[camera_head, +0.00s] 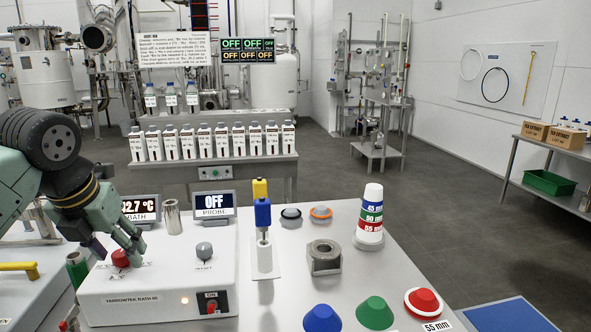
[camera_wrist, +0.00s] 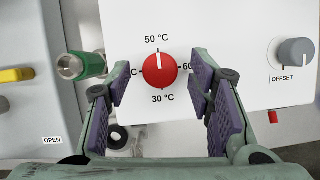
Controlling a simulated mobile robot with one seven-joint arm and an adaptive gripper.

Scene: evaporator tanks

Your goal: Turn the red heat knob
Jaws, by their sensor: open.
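The red heat knob (camera_head: 121,257) sits on the white bath unit (camera_head: 160,285) at the left front. In the wrist view the red knob (camera_wrist: 159,71) is round with a white pointer line aimed up at the 50 °C mark; 30 °C is printed below it. My gripper (camera_head: 122,245) is directly above the knob. In the wrist view my gripper (camera_wrist: 163,80) is open, one purple-padded finger on each side of the knob, with visible gaps and no contact seen. The BATH display (camera_head: 139,209) ends in 2.7 °C; its first digit is partly hidden by my arm.
A grey OFFSET knob (camera_wrist: 296,52) is right of the red knob. A green cylinder with a metal end (camera_wrist: 82,65) is close at left. Blue and yellow handled tools (camera_head: 263,215) stand right of the unit.

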